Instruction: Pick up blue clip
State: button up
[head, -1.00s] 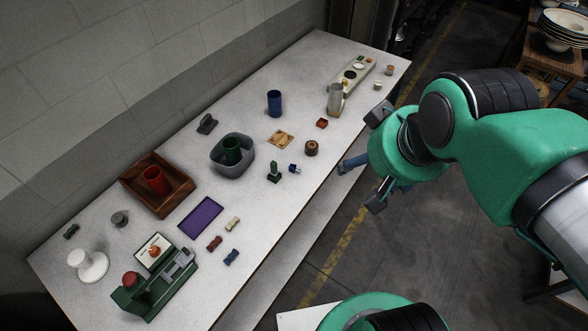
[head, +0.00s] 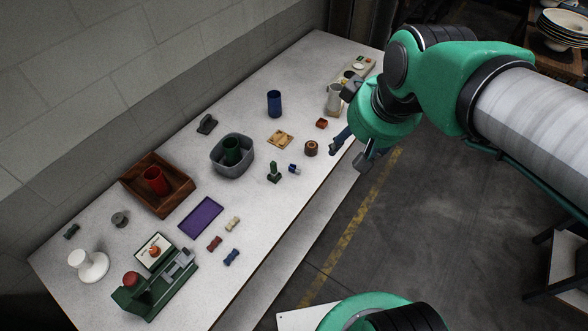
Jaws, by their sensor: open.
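The blue clip (head: 231,257) lies on the grey-white table near its front edge, in front of the purple mat. It is small and narrow-waisted, and nothing covers it in the head view. My gripper (head: 348,155) is open and looks empty. It is over the table's front edge, well to the right of the blue clip and apart from it.
A red clip (head: 214,244) and a cream clip (head: 232,223) lie close to the blue one. The green press (head: 155,290) stands to their left, the purple mat (head: 201,216) behind. A small green stand (head: 274,172) and a blue-and-white piece (head: 294,169) stand between my gripper and the clips.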

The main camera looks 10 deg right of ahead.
jog(key=w+a+f+n+g, duration=0.1)
jog(key=w+f+n, duration=0.1)
jog(key=w+f, duration=0.45)
jog(key=w+a+f+n+g, duration=0.1)
jog(key=w+f+n, duration=0.25)
jog(key=w, duration=0.65)
jog(key=w+a+f+n+g, duration=0.1)
jog(key=w+f, duration=0.4)
jog(key=f, duration=0.4)
jog(key=w+a+f+n+y+p, duration=0.1)
jog(key=w+f+n, duration=0.1)
jog(key=w+f, duration=0.4)
notch_tip(320, 180, down, 4)
jog(key=shift+a+r+g, duration=0.1)
jog(key=shift+a+g, duration=0.2)
jog(key=shift+g, duration=0.1)
jog(key=shift+n, duration=0.25)
send_over(298, 168)
jog(key=shift+f, duration=4.25)
jog(key=shift+b, duration=0.3)
jog(key=shift+w+a+f+b, duration=0.1)
jog(key=shift+f+b, duration=0.05)
jog(key=shift+f, duration=0.7)
jog(key=shift+w+a+f+b, duration=0.1)
jog(key=shift+a+f, duration=0.05)
jog(key=shift+f, duration=0.75)
jog(key=shift+w+a+f+b, duration=0.1)
jog(key=shift+f+b, duration=0.05)
jog(key=shift+f, duration=0.7)
